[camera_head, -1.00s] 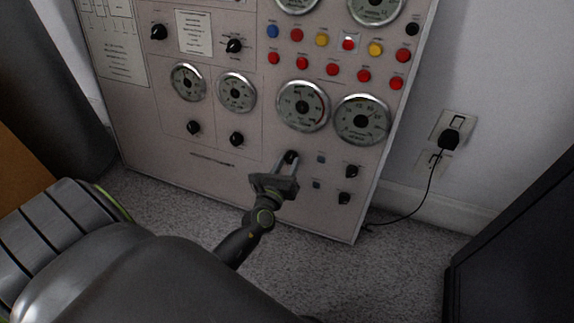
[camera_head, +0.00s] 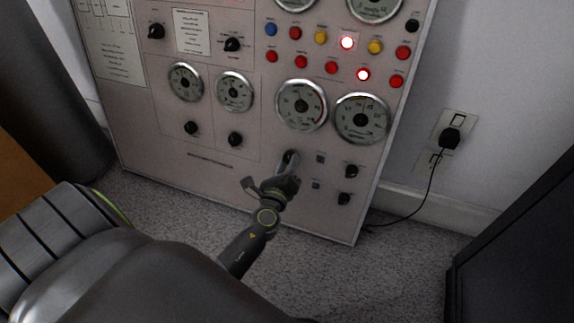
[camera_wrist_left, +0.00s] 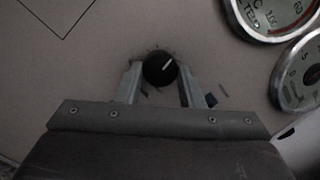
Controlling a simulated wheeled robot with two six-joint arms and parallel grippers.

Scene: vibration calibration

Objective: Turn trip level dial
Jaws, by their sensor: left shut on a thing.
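A black round dial with a pale pointer line sits between the finger tips in the left wrist view (camera_wrist_left: 160,69); the dial also shows at the finger tips in the head view (camera_head: 290,156). My left gripper (camera_head: 288,163) reaches the lower middle of the grey control panel (camera_head: 225,185) and is shut on this dial. In the left wrist view its fingers (camera_wrist_left: 161,76) stand on either side of the dial, and the pointer line tilts up to the right. The dial's label is not readable. My right gripper is not in view.
Two round gauges (camera_head: 302,105) (camera_head: 361,119) sit above the dial. Two black knobs (camera_head: 351,171) (camera_head: 344,199) are to its right. Red lamps at the upper right (camera_head: 347,43) (camera_head: 363,75) are lit. A plug (camera_head: 449,138) and its cord are on the wall at right.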

